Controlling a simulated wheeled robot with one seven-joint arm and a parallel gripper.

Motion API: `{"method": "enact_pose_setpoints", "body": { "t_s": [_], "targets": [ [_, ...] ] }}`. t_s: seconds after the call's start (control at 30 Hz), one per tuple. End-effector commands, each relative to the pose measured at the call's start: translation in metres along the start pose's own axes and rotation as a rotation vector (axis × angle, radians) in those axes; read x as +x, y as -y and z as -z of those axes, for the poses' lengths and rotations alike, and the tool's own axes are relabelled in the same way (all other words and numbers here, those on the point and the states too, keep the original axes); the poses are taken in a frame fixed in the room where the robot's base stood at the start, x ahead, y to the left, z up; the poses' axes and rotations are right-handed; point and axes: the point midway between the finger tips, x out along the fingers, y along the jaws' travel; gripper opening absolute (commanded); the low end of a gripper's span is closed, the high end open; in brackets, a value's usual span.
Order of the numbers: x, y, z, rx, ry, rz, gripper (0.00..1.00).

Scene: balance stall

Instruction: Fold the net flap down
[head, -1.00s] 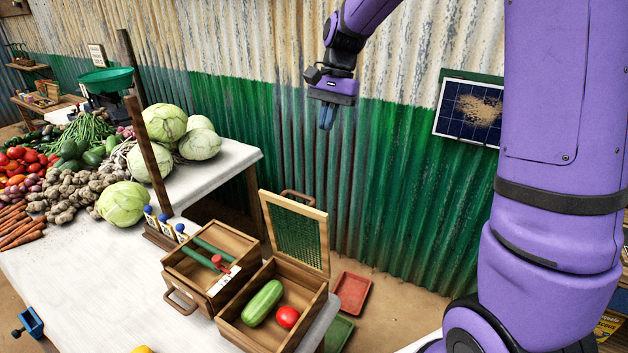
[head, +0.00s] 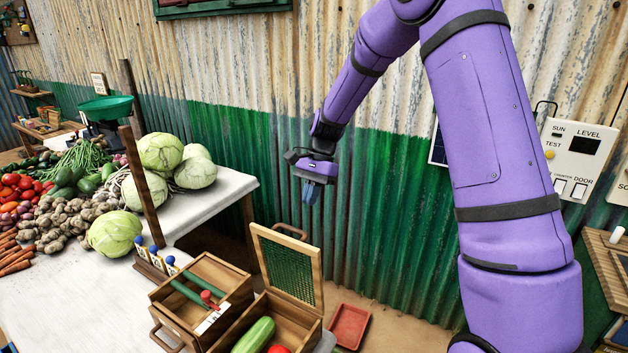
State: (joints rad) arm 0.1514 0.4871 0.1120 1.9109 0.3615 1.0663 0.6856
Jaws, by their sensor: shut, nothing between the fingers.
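The net flap (head: 289,265) is a wooden frame with green mesh. It stands raised, tilted slightly, at the back edge of a wooden box (head: 237,333) on the table's right end. A dark handle (head: 290,231) sits at its top edge. The box holds a green vegetable (head: 254,336) and a red tomato (head: 278,349), both cut by the picture's bottom edge. My gripper (head: 311,196) is shut and empty, pointing down. It hangs in the air in front of the corrugated wall, above and a little right of the flap's top, apart from it.
A second wooden box (head: 232,283) with green rods and a red knob stands left of the flap. A wooden post (head: 143,187) rises from the table near the cabbages (head: 160,152). A red tray (head: 349,326) lies below, right of the flap.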

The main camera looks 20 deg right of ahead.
Motion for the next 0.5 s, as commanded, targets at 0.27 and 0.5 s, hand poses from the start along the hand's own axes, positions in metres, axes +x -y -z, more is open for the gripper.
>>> {"method": "enact_pose_setpoints", "body": {
  "t_s": [0.27, 0.5],
  "targets": [
    [0.040, 0.000, -0.015, -0.001, 0.000, -0.002, 0.00],
    [0.052, 0.000, -0.027, -0.001, -0.001, 0.000, 0.00]
  ]
}}
